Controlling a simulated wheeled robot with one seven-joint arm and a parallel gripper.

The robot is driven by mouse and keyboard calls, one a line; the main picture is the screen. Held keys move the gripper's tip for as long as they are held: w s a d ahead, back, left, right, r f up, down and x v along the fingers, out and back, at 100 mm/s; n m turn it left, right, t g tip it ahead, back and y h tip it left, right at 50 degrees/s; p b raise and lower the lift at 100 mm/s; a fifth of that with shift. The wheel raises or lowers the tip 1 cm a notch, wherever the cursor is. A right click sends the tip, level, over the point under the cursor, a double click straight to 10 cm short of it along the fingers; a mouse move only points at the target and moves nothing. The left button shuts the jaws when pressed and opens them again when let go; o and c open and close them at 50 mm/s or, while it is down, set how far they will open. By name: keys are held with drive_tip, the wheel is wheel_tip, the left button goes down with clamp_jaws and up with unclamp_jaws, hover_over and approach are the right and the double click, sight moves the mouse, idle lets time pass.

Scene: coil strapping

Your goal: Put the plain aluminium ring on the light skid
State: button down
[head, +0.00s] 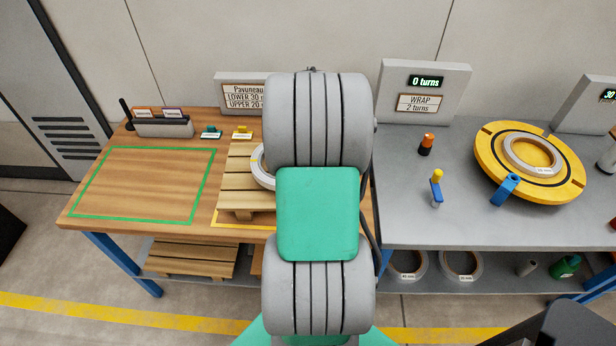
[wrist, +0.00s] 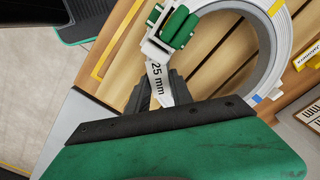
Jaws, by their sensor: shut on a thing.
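A pale grey ring (wrist: 272,72) lies over the slats of a wooden skid (wrist: 122,58) in the wrist view. A white piece with green rolls sits at its left, beside a white "25 mm" tag (wrist: 157,75). My gripper (wrist: 163,92) is shut at the ring's edge by this tag; the exact contact is hidden. In the head view the ring (head: 257,168) shows only at its left edge, over the slatted skid (head: 238,187); my arm hides the rest and my gripper. I cannot tell whether the ring touches the slats.
A green-outlined area (head: 145,184) left of the skid is empty. Small green (head: 211,132) and yellow (head: 242,132) cards stand behind. Another ring (head: 532,153) lies on the yellow turntable (head: 487,160) at right. Wooden skids (head: 193,258) lie on the lower shelf.

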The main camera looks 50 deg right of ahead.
drive_tip(key=shift+w+f, duration=0.1)
drive_tip(key=shift+f, duration=1.5)
drive_tip(key=c, duration=1.1)
unclamp_jaws()
wheel_tip(320, 180, up, 12)
drive_tip(key=shift+r, duration=0.1)
drive_tip(key=w+a+r+n+t, duration=0.1)
drive_tip(key=w+a+n, duration=0.1)
drive_tip(key=a+n, duration=0.65)
drive_tip(key=w+a+r+n+t, duration=0.1)
drive_tip(key=w+a+r+n, duration=0.15)
drive_tip(key=a, duration=1.15)
drive_tip(key=s+a+f+n, duration=0.1)
drive_tip(key=a+n, duration=0.1)
drive_tip(key=a, duration=0.1)
drive_tip(key=s+a+f+n, duration=0.1)
drive_tip(key=s+a+n, duration=0.1)
drive_tip(key=a, duration=0.1)
drive_tip(key=s+a+n+t, duration=0.1)
drive_tip(key=a+n, duration=0.2)
drive_tip(key=a, duration=0.1)
drive_tip(key=shift+s+a+f, duration=0.1)
drive_tip(key=shift+s+f, duration=0.3)
